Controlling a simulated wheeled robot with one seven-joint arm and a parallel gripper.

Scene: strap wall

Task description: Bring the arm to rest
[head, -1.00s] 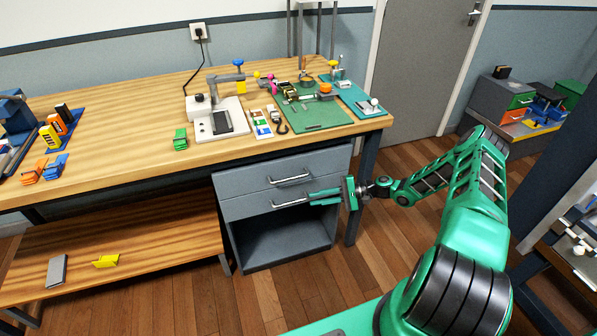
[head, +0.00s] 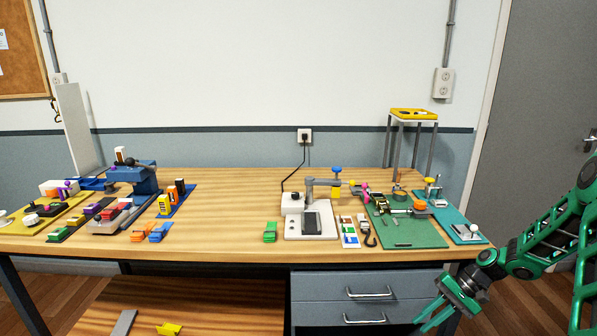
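My green arm (head: 552,236) comes in from the right edge of the head view. My gripper (head: 437,314) hangs low at the bottom right, in front of the right side of the drawer unit and below the bench top. Its green fingers point down and to the left. I see nothing held in it, but the angle and small size do not show clearly whether the fingers are parted. I cannot tell whether it touches the drawer front.
The wooden bench (head: 240,187) carries a white device (head: 310,222), a green mat (head: 405,232) with tools and a blue machine (head: 136,176). Two drawer handles (head: 368,292) face me below. A lower shelf (head: 215,292) holds a yellow piece (head: 168,328). The bench's middle back is clear.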

